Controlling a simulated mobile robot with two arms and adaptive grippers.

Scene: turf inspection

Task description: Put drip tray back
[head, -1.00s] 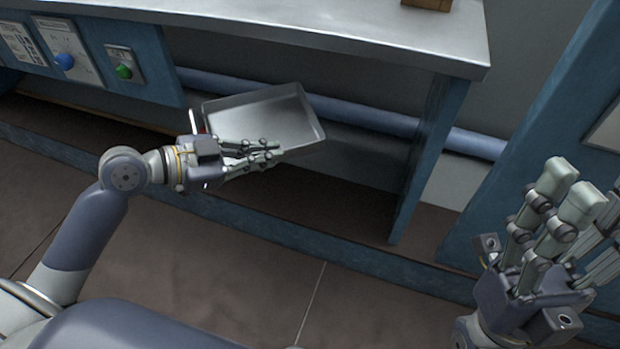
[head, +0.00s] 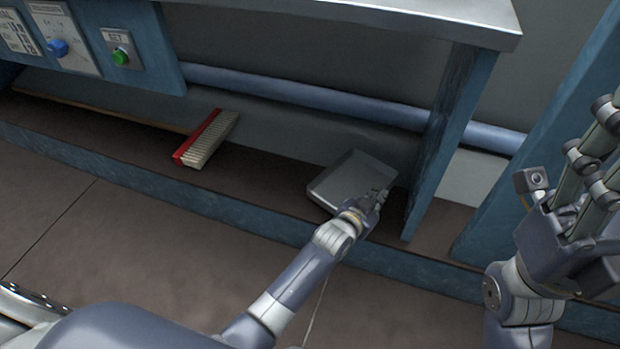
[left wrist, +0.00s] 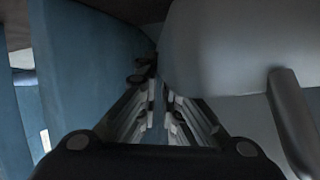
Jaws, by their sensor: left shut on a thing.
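The drip tray (head: 349,182) is a shallow grey metal tray. In the head view it is low in the bay under the counter, near the right upright panel, and tilted. My left gripper (head: 381,194) is shut on its right side. I cannot tell whether the tray touches the bay floor. In the left wrist view a broad grey surface, apparently the tray (left wrist: 225,45), fills the upper right beside the fingers (left wrist: 160,90). My right gripper (head: 600,150) is raised at the right edge, partly cut off, with nothing visible in it.
A red-backed brush (head: 206,139) with pale bristles lies in the bay to the tray's left. A blue pipe (head: 300,95) runs along the back wall. The counter (head: 400,12) overhangs the bay, with a blue upright panel (head: 449,135) at right. A low blue kerb (head: 200,200) runs along the front.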

